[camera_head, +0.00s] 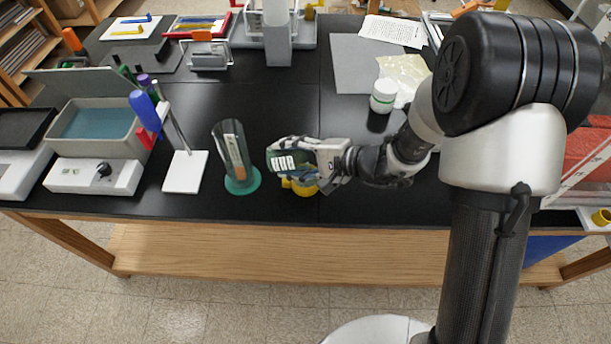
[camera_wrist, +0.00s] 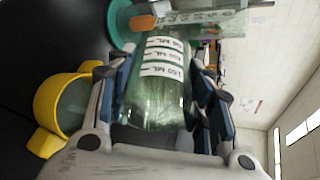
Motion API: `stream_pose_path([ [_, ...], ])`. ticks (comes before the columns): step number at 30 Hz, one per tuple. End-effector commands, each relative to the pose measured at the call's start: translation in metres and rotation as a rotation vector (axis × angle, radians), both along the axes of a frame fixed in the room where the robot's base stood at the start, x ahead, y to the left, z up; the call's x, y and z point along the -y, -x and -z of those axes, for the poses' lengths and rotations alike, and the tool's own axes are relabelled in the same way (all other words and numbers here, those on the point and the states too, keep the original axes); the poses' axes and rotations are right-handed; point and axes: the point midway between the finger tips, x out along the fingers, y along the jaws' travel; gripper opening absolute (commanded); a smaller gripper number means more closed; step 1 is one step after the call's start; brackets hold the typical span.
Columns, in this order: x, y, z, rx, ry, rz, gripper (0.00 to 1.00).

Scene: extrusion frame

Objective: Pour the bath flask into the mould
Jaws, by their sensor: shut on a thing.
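My gripper (camera_head: 300,158) is shut on a clear greenish flask (camera_head: 285,162) with white volume labels. The flask also shows between the fingers in the wrist view (camera_wrist: 155,105). It is tipped over, lying roughly on its side in the air, above and beside a yellow cup-like vessel (camera_head: 303,189), which looks like the mould. In the wrist view the yellow vessel (camera_wrist: 42,105) is left of the flask, its opening partly hidden by a finger. I cannot tell which flask end is the mouth, nor whether liquid is flowing.
A tall clear cylinder on a green base (camera_head: 243,186) stands close left of the flask. A white-lidded jar (camera_head: 384,96) stands behind right. The black bench between is mostly clear.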

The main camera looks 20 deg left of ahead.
Motion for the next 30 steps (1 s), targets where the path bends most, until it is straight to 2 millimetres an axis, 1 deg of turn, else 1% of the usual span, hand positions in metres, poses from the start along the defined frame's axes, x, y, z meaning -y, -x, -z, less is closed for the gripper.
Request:
stream_pose_path([
  [20, 0.0006, -0.0066, -0.0018, -0.014, -0.058, -0.002, 0.22],
  [30, 0.0015, -0.0101, 0.0010, -0.022, -0.091, -0.002, 0.22],
])
